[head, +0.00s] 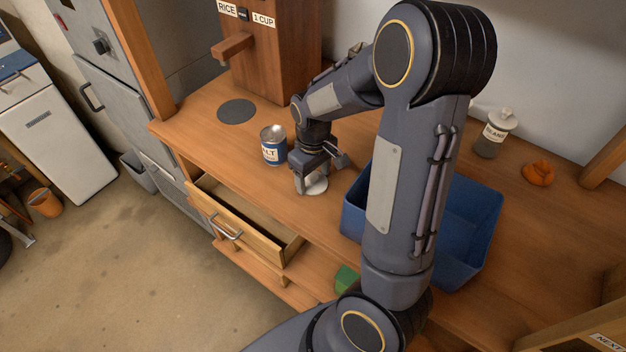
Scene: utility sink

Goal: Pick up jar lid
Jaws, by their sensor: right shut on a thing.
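The jar lid (317,187) is a pale, round, flat piece low at the wooden counter, near its front edge. My right gripper (312,187) points down over it and is shut on it. The gripper hides part of the lid, and I cannot tell whether the lid still touches the counter. My left gripper is not in view.
A blue salt can (273,150) stands just left of my right gripper. A blue bin (464,235) is to the right, partly behind my arm. An open drawer (240,222) juts out below. A lidded glass jar (490,140) and an orange lump (538,174) are farther right.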

